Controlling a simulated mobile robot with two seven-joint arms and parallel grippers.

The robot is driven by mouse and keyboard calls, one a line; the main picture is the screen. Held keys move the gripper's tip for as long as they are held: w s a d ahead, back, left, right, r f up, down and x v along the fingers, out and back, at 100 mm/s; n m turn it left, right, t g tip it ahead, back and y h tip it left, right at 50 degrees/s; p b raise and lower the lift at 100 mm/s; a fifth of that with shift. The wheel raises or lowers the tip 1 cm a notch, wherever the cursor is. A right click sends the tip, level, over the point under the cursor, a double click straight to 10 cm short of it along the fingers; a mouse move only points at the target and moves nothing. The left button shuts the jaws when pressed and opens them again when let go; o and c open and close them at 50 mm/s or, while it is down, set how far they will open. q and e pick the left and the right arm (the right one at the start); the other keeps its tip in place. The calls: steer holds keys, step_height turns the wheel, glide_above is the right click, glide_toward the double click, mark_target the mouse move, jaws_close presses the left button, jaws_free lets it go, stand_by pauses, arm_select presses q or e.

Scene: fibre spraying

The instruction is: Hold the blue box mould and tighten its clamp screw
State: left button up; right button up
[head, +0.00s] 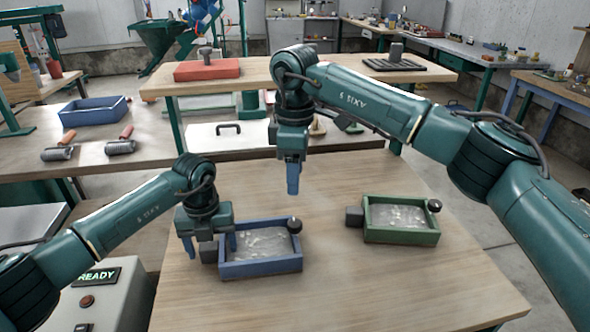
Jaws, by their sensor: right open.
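The blue box mould (262,268) sits on the front wooden table with pale grey fibre filling inside. Its black round clamp screw knob (294,225) is at its back right corner. A grey block (208,252) sticks out from its left side. My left gripper (211,246) points down at this block, its fingers apart on either side, with gaps showing; the right finger is by the mould's left wall. My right gripper (293,180) points down, open and empty, above the table behind the knob. It is seen edge-on, so its fingers overlap.
A green box mould (402,236) with its own knob and grey block sits to the right on the same table. A control box (100,300) reading READY stands at front left. Behind are a blue tray (93,111), two rollers and a red block (207,70). The table front is clear.

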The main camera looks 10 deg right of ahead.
arm_select(q)
steer(key=shift+o, duration=0.4)
step_height(320, 180, up, 12)
stand_by(0.3)
steer(key=shift+r, duration=0.1)
step_height(320, 180, up, 7)
steer(key=p, duration=0.4)
stand_by(0.8)
